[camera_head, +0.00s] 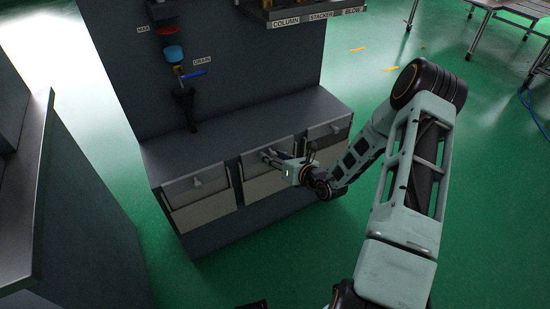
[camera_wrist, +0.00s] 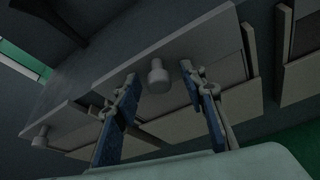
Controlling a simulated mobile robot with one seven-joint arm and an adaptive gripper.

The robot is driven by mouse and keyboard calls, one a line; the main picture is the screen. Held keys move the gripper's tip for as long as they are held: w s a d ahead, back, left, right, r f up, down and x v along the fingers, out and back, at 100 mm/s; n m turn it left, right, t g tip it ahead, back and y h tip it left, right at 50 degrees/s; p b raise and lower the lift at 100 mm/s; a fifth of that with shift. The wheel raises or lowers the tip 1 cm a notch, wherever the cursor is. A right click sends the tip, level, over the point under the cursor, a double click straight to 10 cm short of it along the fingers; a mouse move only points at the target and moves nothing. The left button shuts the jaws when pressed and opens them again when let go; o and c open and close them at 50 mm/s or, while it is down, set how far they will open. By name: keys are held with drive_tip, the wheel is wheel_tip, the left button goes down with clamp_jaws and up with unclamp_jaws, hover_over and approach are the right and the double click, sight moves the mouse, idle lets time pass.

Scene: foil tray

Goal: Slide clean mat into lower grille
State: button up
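My gripper (camera_head: 272,158) is at the front of the low grey cabinet, at its middle upper panel (camera_head: 259,154). Paler lower panels sit under the upper ones, at the left (camera_head: 205,212) and in the middle (camera_head: 265,185). I cannot tell which part is the lower grille. I cannot make out a clean mat in either view.
The left upper panel (camera_head: 190,187) and right upper panel (camera_head: 325,131) flank the middle one. A drain valve with a blue handle (camera_head: 194,74) hangs above the cabinet's ledge. A grey unit (camera_head: 85,215) stands close at the left. Green floor (camera_head: 480,200) is open at the right.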

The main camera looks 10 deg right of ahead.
clamp_jaws()
drive_tip(key=shift+r, duration=0.15)
wheel_tip(320, 180, up, 25)
drive_tip(key=p, duration=2)
idle(1.2)
drive_tip(key=shift+s, duration=0.1)
drive_tip(key=s+d, duration=0.3)
drive_tip(key=s, duration=0.6)
drive_tip(key=shift+s, duration=0.2)
idle(0.5)
